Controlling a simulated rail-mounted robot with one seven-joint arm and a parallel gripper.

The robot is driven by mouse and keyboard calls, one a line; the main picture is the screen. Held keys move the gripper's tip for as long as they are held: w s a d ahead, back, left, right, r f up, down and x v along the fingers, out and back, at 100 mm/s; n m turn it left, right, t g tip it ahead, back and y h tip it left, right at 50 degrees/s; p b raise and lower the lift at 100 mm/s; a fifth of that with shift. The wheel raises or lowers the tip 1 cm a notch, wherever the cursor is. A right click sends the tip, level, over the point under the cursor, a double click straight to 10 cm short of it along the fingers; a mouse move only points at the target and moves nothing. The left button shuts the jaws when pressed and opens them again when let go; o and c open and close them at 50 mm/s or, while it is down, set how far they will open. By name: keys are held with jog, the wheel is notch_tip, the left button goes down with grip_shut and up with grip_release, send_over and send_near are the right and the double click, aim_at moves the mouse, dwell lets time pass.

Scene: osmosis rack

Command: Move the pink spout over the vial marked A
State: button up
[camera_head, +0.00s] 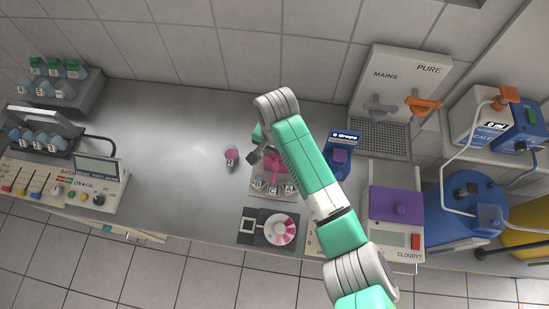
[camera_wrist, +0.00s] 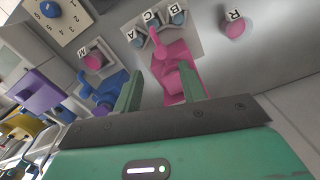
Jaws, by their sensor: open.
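The pink spout (camera_wrist: 174,50) sits on a pale stand, and its narrow end points toward the row of vials. It also shows in the head view (camera_head: 272,166), partly behind my arm. The vials marked A (camera_wrist: 135,38), C (camera_wrist: 153,20) and B (camera_wrist: 179,17) stand in a fan before it. The spout's tip looks close to C and A; I cannot tell exactly which it is over. My gripper (camera_wrist: 162,90) is open, with a pink part of the spout's assembly showing between its fingers, nearer the right one. I cannot tell whether they touch.
A pink vial marked R (camera_head: 231,157) stands left of the stand. A blue device labelled drops (camera_head: 341,150) and a purple-lidded box (camera_head: 396,204) stand to the right. A colour wheel (camera_head: 279,229) lies in front.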

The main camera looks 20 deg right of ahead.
aim_at(275, 165)
notch_tip(275, 165, down, 7)
jog(key=shift+r, duration=0.1)
grip_shut()
